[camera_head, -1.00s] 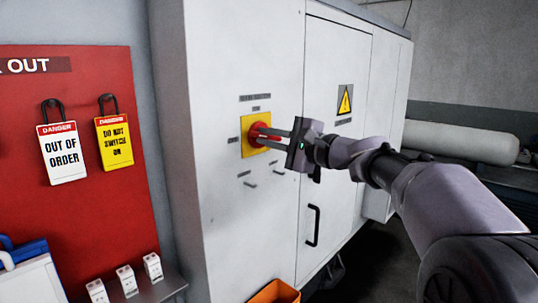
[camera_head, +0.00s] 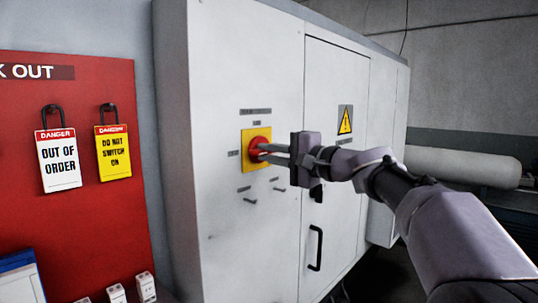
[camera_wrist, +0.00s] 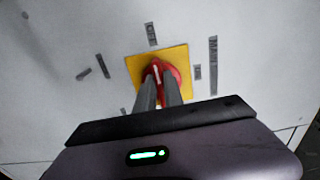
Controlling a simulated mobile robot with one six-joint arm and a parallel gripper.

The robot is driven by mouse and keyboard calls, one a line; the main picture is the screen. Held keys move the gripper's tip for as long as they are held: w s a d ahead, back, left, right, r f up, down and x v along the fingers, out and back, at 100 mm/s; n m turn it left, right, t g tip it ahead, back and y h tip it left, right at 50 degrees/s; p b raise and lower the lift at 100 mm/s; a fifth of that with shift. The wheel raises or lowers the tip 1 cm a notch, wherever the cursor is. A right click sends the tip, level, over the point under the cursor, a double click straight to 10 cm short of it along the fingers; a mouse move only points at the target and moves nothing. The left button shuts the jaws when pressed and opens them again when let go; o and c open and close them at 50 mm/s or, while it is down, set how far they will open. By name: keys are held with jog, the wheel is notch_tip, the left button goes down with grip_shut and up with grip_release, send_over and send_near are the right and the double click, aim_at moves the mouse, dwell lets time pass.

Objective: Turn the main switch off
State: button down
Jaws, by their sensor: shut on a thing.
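The main switch is a red rotary knob (camera_head: 257,142) on a yellow square plate (camera_head: 247,163), on the front of a white cabinet (camera_head: 225,70). My gripper (camera_head: 265,152) reaches it from the right, its two fingers shut on the knob. In the wrist view the fingers (camera_wrist: 159,88) lie on either side of the red knob (camera_wrist: 156,66), over the yellow plate (camera_wrist: 180,56). A white mark shows on the knob's handle, slightly tilted in that view. Small grey labels surround the plate; one reads OFF (camera_wrist: 151,33). The fingers hide part of the knob.
A red lockout board (camera_head: 90,215) with a white OUT OF ORDER tag (camera_head: 59,163) and a yellow DO NOT SWITCH ON tag (camera_head: 113,155) is at left.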

jog(key=c, duration=1.5)
grip_release()
jog(key=shift+o, duration=0.2)
jog(key=p+v, duration=0.1)
jog(key=v, duration=1.6)
jog(key=shift+s+d+f, duration=0.1)
jog(key=shift+s+d, duration=0.05)
jog(key=shift+s, duration=0.05)
